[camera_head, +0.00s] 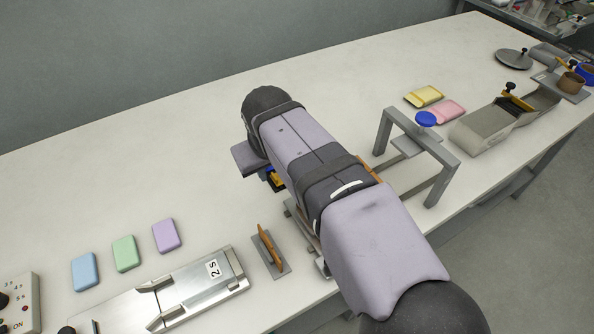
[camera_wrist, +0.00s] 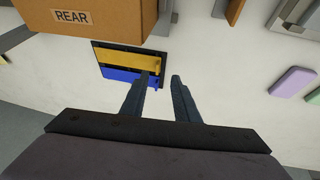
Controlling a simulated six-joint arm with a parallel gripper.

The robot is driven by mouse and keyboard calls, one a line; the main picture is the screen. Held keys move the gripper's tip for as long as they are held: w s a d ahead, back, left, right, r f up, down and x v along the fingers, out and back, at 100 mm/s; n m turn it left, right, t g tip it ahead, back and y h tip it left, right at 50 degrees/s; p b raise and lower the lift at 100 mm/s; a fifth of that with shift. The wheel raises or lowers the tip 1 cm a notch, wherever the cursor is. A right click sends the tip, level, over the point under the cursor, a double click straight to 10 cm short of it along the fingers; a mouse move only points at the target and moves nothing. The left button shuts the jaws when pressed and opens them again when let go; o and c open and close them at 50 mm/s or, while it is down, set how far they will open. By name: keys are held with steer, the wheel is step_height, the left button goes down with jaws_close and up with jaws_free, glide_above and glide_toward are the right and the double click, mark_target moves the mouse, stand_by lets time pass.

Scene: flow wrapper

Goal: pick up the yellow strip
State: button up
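The yellow strip (camera_wrist: 122,58) lies in a dark holder (camera_wrist: 97,50) on the white table, above a blue strip (camera_wrist: 118,74) in the wrist view. In the head view only a small part of the yellow strip (camera_head: 278,180) shows beside my arm. My gripper (camera_wrist: 164,78) is open and empty. Its fingers are apart, and the left fingertip overlaps the right ends of the strips in the picture. I cannot tell its height above them. My arm hides the gripper's fingers in the head view.
A brown box marked REAR (camera_wrist: 85,17) stands close beside the holder. A metal frame with a blue knob (camera_head: 426,118) is right of my arm. An orange upright plate (camera_head: 266,245) and a metal tray (camera_head: 200,285) are at the front. Pastel pouches (camera_head: 125,253) lie left.

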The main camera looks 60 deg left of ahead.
mark_target(274, 178)
steer(key=shift+w+p+x, duration=0.2)
steer(key=shift+p+x, duration=0.15)
steer(key=shift+x, duration=2.9)
steer(key=shift+a+r, duration=0.15)
jaws_close()
